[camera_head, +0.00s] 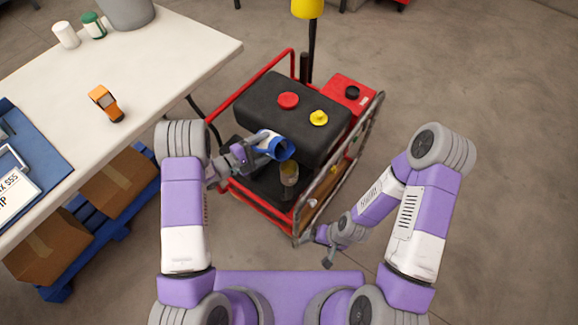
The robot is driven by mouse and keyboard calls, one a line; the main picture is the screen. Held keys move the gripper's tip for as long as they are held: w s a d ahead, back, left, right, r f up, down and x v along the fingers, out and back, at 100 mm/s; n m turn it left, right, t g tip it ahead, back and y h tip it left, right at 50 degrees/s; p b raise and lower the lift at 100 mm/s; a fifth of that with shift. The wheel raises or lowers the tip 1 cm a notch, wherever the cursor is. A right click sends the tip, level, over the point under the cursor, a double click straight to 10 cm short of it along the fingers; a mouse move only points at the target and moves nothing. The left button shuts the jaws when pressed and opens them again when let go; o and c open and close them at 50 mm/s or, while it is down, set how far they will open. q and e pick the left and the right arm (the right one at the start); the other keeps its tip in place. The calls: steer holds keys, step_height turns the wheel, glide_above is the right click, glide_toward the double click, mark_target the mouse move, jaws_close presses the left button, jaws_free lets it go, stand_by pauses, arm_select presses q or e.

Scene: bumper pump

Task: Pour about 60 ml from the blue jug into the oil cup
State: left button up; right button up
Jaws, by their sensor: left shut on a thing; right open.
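The blue jug (274,147) is tilted over on its side, its open mouth toward the lower right. My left gripper (255,151) is shut on it and holds it above the front of the red-framed pump cart. The oil cup (289,172), a clear cup with yellowish contents, stands on the cart's dark front deck, just below and right of the jug's mouth. I cannot make out a stream or the level in the cup. My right gripper (323,246) is open and empty, low beside the cart's front right corner.
The cart (226,104) carries a black tank (262,108) with a red cap (288,100) and a yellow cap (319,118). A white table (160,60) at left holds an orange handheld device (105,102). Cardboard boxes (60,235) lie below. Floor at right is clear.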

stand_by(0.6)
arm_select(q)
steer(key=shift+f+n+b, duration=0.3)
steer(key=shift+f+n, duration=0.4)
steer(key=shift+n, duration=0.1)
steer(key=shift+r+n, duration=0.4)
steer(key=shift+r, duration=0.15)
